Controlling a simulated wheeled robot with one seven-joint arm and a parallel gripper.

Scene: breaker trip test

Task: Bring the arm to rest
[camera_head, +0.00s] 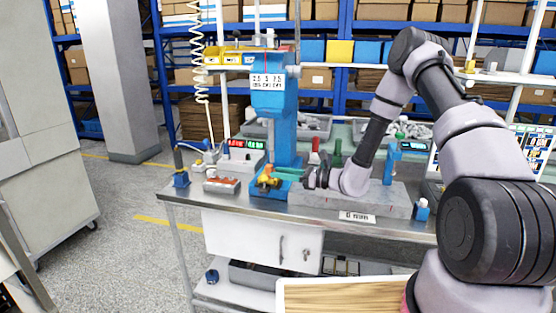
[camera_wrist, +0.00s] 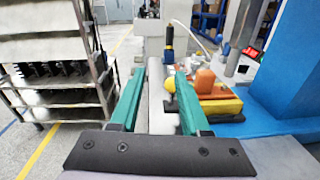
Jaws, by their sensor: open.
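My gripper (camera_head: 284,173) is in front of the blue press-like machine (camera_head: 285,110), low over the bench (camera_head: 230,195), and points left. In the wrist view its two teal fingers (camera_wrist: 158,82) are apart, with nothing held between them. The grey bench edge shows in the gap. A yellow and orange device (camera_wrist: 210,92) sits just beyond the right finger; it also shows in the head view (camera_head: 268,181). Whether the finger touches it I cannot tell. My arm is bent, its elbow high at the right, its forearm sloping down to the bench.
The machine's blue column (camera_wrist: 292,65) stands close on the right in the wrist view. A blue stand with a dark handle (camera_head: 181,170) is at the bench's left end. A shelf cart (camera_wrist: 55,75) stands left. Open floor (camera_head: 120,215) lies left of the bench.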

